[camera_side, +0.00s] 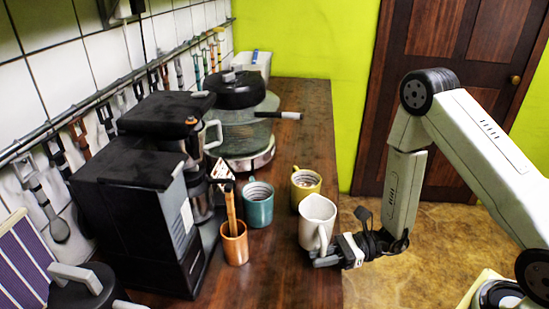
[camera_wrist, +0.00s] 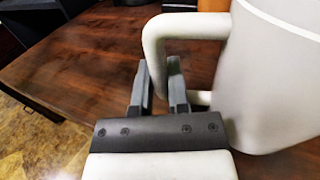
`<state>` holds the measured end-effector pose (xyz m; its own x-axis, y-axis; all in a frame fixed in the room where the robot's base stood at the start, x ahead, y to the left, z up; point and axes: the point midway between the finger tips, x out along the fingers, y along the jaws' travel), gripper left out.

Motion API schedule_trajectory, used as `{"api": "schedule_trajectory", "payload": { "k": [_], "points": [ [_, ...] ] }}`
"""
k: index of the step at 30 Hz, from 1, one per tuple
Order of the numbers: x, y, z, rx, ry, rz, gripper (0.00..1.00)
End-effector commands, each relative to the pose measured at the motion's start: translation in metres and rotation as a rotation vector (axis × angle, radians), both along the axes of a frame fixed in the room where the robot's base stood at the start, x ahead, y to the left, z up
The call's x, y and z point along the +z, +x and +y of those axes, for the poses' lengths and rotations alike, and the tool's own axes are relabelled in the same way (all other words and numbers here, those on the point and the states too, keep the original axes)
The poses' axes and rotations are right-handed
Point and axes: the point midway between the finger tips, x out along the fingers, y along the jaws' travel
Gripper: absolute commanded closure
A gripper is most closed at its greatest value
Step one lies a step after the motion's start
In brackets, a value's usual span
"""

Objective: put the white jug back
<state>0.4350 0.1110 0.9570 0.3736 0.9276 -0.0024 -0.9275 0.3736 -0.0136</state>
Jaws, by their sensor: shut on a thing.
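The white jug (camera_side: 317,221) is upright at the right edge of the wooden counter, and I cannot tell whether it touches the wood. My gripper (camera_side: 328,258) reaches in from the right, low beside the jug, and is shut on its handle. In the wrist view the jug (camera_wrist: 268,80) fills the right side, and its handle (camera_wrist: 153,45) comes down to the fingers of my gripper (camera_wrist: 160,92). The jug's base is partly hidden by my gripper in the side view.
A teal mug (camera_side: 258,205), a yellow mug (camera_side: 305,184) and an orange cup (camera_side: 234,243) with utensils stand left of and behind the jug. A black coffee machine (camera_side: 135,215) is further left. A glass pot (camera_side: 235,125) stands behind.

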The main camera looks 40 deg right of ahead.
Motion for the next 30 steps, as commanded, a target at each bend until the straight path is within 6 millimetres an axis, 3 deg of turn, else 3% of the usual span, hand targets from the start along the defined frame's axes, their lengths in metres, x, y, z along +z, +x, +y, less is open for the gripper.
{"api": "schedule_trajectory", "payload": {
  "k": [30],
  "points": [
    [-0.012, 0.000, 0.000, 0.000, 0.001, -0.003, 1.00]
  ]
}}
